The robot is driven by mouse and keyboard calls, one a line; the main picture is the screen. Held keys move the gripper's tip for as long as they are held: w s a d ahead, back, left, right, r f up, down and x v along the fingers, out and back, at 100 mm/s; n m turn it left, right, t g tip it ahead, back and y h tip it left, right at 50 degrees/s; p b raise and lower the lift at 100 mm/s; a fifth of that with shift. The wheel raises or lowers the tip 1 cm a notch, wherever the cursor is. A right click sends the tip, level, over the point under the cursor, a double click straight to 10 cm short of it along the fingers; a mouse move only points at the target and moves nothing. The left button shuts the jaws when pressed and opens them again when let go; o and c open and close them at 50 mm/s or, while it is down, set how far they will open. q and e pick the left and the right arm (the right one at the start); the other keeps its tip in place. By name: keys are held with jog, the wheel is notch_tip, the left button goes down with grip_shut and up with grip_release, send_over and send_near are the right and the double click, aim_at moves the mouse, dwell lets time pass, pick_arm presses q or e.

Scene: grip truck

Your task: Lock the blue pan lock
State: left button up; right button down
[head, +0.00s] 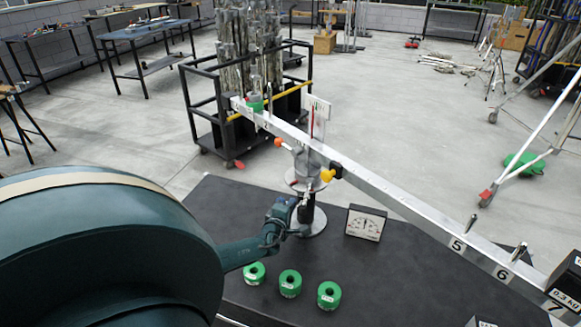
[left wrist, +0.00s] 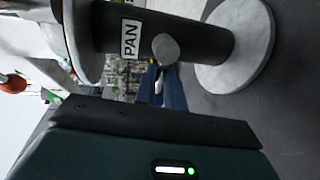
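A dark post labelled PAN (left wrist: 205,38) stands on a round grey base; in the head view the base (head: 308,222) is partly behind my left gripper. A grey round knob end (left wrist: 165,48) sticks out from the post in the left wrist view. I see no clearly blue lock; its colour may be hidden. My left gripper (head: 298,220) is at the post, low beside it. Its two dark blue fingers (left wrist: 160,78) show a narrow gap, and their tips end at or behind the knob. I cannot tell whether they touch it. My right gripper is not in view.
A long metal beam (head: 400,203) crosses above the black table (head: 375,285), with a yellow knob (head: 327,175) and an orange knob (head: 279,142) near its pivot. A dial box (head: 366,222) stands right of the post. Several green weights (head: 290,283) lie in front.

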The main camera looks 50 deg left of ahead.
pick_arm(q)
jog(key=o, duration=0.4)
jog(key=shift+o, duration=0.2)
jog(key=p+v, duration=0.4)
jog(key=v, duration=0.9)
jog(key=shift+r, duration=0.15)
